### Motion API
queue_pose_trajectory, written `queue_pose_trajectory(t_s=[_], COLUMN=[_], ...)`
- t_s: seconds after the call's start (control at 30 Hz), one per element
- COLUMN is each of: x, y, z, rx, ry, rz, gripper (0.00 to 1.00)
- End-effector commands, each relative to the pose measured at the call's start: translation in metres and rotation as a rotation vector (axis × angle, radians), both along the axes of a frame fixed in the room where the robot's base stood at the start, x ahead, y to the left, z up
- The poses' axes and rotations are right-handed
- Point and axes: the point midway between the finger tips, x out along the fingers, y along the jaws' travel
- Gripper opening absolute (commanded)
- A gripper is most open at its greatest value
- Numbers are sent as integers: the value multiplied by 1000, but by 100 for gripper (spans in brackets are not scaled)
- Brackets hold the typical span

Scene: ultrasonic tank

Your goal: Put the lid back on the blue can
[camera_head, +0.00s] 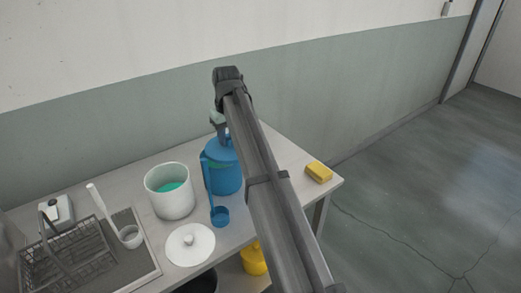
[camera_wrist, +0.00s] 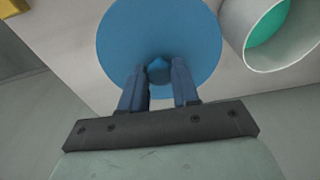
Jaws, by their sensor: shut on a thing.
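The blue can (camera_head: 224,182) stands on the table, right of the white can. The blue lid (camera_head: 222,150) is over its mouth; a thin greenish strip shows below the lid's front edge, and I cannot tell whether the lid touches the rim. In the wrist view the lid (camera_wrist: 160,28) is a wide blue disc hiding the can. My gripper (camera_wrist: 159,80) is shut on the lid's small knob (camera_wrist: 158,70). In the head view my gripper (camera_head: 220,132) is above the can, partly hidden by my arm.
The white can (camera_head: 168,203) with teal contents stands close to the left. A white lid (camera_head: 187,252) and a blue ladle (camera_head: 219,217) are in front. A yellow sponge (camera_head: 319,172) lies at right. A wire basket (camera_head: 75,262) is at far left. The wall is close behind.

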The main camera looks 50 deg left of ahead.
Motion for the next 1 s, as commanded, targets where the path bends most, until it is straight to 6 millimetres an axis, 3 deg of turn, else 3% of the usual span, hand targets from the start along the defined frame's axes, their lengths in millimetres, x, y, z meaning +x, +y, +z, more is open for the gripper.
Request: queue_pose_trajectory(t_s=[0.03,0.17,0.4,0.63,1.0], x=[-6,-11,-12,-12,-12], y=[22,41,41,41,41], z=[8,16,17,13,-10], rx=[0,0,1,2,2], ry=[0,1,1,1,0], rz=[51,195,325,343,339], gripper=[0,0,0,0,0])
